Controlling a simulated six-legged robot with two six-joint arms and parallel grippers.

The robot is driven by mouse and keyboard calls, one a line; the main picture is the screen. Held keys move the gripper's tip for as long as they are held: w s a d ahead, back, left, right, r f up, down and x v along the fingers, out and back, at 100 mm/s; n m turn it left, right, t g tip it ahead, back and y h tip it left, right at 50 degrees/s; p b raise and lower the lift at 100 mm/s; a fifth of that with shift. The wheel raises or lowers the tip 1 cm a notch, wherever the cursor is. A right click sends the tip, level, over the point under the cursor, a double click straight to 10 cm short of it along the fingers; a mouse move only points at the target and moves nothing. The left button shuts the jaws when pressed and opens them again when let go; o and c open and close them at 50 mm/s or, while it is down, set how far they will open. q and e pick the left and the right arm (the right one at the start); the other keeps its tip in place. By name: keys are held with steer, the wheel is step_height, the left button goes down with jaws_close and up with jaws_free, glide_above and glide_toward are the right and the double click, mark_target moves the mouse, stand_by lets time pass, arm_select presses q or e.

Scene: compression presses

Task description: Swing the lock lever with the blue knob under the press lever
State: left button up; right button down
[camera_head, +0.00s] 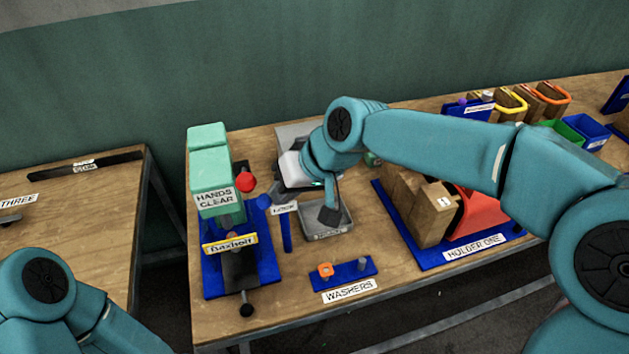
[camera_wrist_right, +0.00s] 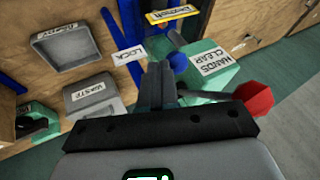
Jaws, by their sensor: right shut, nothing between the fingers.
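The pale green press (camera_head: 211,178), marked HANDS CLEAR, stands on a blue base at the left of the table. The blue knob (camera_head: 264,201) is at its right side, and it also shows in the wrist view (camera_wrist_right: 178,62). A red knob (camera_head: 245,181) sits higher, on a dark lever; the wrist view shows it at the right (camera_wrist_right: 256,97). My right gripper (camera_head: 273,198) is shut and empty, its fingertips (camera_wrist_right: 161,72) close beside the blue knob. I cannot tell whether they touch. The lock lever's arm is mostly hidden. My left gripper is out of view.
A blue strip with a LOCK label (camera_head: 286,232) lies right of the press. A grey tray (camera_head: 342,222) is behind the blue washers holder (camera_head: 351,270). A black knob (camera_head: 246,310) projects at the front. Boxes on the blue HOLDER ONE base (camera_head: 400,222) stand to the right.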

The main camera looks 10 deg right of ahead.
mark_target(264, 201)
steer(key=shift+w+a+f, duration=0.1)
steer(key=shift+w+a, duration=0.05)
steer(key=shift+a, duration=1.2)
steer(key=shift+d, duration=0.15)
